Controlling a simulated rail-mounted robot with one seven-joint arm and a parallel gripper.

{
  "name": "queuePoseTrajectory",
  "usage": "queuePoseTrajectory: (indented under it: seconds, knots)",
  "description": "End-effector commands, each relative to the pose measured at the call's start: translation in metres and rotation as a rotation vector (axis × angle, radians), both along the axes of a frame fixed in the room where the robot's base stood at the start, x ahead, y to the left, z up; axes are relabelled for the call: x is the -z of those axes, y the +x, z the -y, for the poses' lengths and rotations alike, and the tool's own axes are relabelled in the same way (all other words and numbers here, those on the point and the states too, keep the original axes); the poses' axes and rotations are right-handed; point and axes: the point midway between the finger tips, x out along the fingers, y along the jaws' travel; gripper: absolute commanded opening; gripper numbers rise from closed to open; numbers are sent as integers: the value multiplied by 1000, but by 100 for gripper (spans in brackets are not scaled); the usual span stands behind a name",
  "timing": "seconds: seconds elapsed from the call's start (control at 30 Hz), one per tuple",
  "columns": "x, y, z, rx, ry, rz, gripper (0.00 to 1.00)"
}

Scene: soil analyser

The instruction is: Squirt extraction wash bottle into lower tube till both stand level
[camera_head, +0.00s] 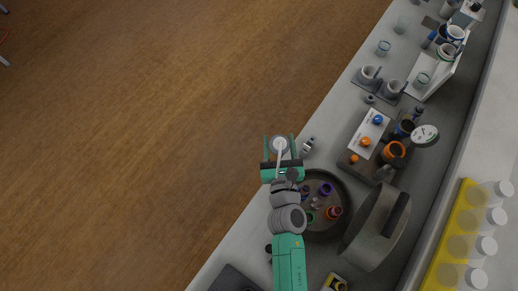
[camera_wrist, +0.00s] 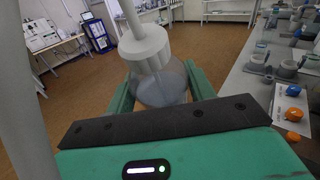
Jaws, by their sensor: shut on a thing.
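My gripper (camera_head: 279,139) is shut on the wash bottle (camera_head: 279,145), which has a white cap and a thin pale spout. In the wrist view the clear bottle body (camera_wrist: 160,88) sits between the green fingers, with its white cap (camera_wrist: 144,45) above them. The bottle is over the bench's front edge.
A grey curved lid (camera_head: 372,235) stands beside the bowl. A white card (camera_head: 372,130) with blue and orange round items lies farther along the bench, near an orange-ringed jar (camera_head: 393,151). A yellow rack (camera_head: 450,240) with several clear bottles is at right. Open floor (camera_head: 140,130) lies left.

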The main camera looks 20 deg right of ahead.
Motion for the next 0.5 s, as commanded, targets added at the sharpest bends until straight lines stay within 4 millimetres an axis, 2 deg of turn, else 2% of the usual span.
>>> queuePoseTrajectory:
  seconds: [0.03,0.1,0.5]
  knots:
    - [9,0,11,12,-2,10,40]
    - [15,-1,28,31,-9,20,40]
    - [40,-15,110,98,-40,74,40]
